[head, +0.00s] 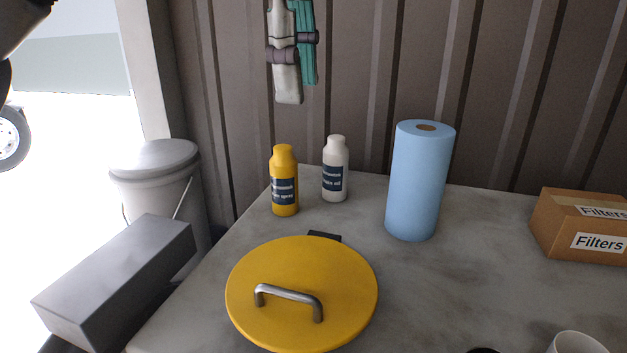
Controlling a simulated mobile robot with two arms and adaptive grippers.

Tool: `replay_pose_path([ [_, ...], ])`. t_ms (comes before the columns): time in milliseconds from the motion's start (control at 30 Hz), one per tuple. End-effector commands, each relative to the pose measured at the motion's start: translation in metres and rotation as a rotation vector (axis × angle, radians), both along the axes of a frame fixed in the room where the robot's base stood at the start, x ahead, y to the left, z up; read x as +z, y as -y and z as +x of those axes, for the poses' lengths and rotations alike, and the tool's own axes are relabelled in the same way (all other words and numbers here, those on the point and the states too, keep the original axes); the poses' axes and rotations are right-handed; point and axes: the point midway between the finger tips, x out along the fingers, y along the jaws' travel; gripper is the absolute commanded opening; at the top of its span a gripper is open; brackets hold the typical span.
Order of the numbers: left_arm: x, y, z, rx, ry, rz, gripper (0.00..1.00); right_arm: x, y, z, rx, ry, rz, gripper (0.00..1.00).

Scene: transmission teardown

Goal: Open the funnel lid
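The round yellow funnel lid (320,255) lies flat and looks closed at the front of the grey worktop. A bent silver handle (290,294) stands on its top, and a small dark piece, perhaps a hinge, shows at its back edge. The funnel body under the lid is hidden. A dark part of my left gripper or arm (18,25) shows at the top left corner, cut off by the picture edge. It is well away from the lid and does not touch it. Its fingers cannot be made out clearly. My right gripper is not in view.
On the worktop (475,280) stand a yellow bottle (285,182), a white bottle (335,170), a blue paper roll (417,182) and a Filters box (590,225). A white cup (577,343) is at the bottom right. A lidded bucket (158,188) and grey block (120,275) are left.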

Motion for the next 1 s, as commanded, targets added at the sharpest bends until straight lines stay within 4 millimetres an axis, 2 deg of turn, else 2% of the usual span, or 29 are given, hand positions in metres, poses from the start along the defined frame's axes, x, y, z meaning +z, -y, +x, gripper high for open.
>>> replay_pose_path([
  [200, -0.047, 0.004, 0.008, -0.006, -0.006, -0.002, 0.37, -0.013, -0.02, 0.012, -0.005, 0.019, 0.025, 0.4],
  [500, -0.101, 0.007, 0.018, -0.002, -0.005, -0.004, 0.37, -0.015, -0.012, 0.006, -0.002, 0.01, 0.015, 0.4],
  [700, -0.119, 0.008, 0.022, -0.001, -0.002, -0.005, 0.37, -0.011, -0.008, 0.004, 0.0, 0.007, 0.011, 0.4],
  [1000, -0.123, 0.009, 0.023, 0.0, -0.001, -0.005, 0.37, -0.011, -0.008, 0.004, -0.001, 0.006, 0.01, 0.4],
])
